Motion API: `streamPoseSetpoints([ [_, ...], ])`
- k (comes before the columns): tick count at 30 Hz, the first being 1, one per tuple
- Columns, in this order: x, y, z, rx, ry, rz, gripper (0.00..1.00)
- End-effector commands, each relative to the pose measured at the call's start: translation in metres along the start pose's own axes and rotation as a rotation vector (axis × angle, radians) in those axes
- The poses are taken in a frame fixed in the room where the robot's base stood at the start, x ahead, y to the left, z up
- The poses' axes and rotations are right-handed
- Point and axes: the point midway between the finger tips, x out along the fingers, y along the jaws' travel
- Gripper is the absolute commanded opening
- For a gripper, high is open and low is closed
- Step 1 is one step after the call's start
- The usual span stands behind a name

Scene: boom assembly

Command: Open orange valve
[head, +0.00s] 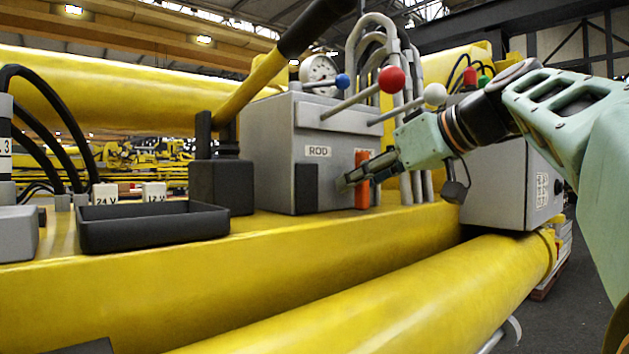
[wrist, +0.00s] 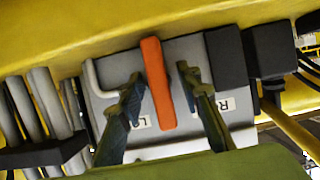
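The orange valve handle (head: 362,196) is an upright bar on the front of the grey control box (head: 275,140), right of the "ROD" label. In the wrist view, the orange handle (wrist: 159,84) lies between the two fingers of my gripper (wrist: 162,78). The fingers are spread, with a visible gap on the right side of the handle; contact on the left is unclear. In the head view, my gripper (head: 352,181) reaches in from the right at the handle, and its fingers hide part of it.
Levers with a red ball (head: 391,79), a white ball (head: 435,94) and a blue ball (head: 342,81) stick out above my gripper. A black block (head: 306,188) sits left of the handle. Grey pipes (head: 405,120) rise behind. A black tray (head: 150,226) lies on the yellow beam.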

Motion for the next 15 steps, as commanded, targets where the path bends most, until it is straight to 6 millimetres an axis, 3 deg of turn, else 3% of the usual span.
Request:
streamPoseSetpoints([
  [8,-0.006,0.000,0.000,0.001,-0.001,0.000,0.32],
  [15,-0.049,0.001,0.000,0.000,0.000,0.003,0.32],
])
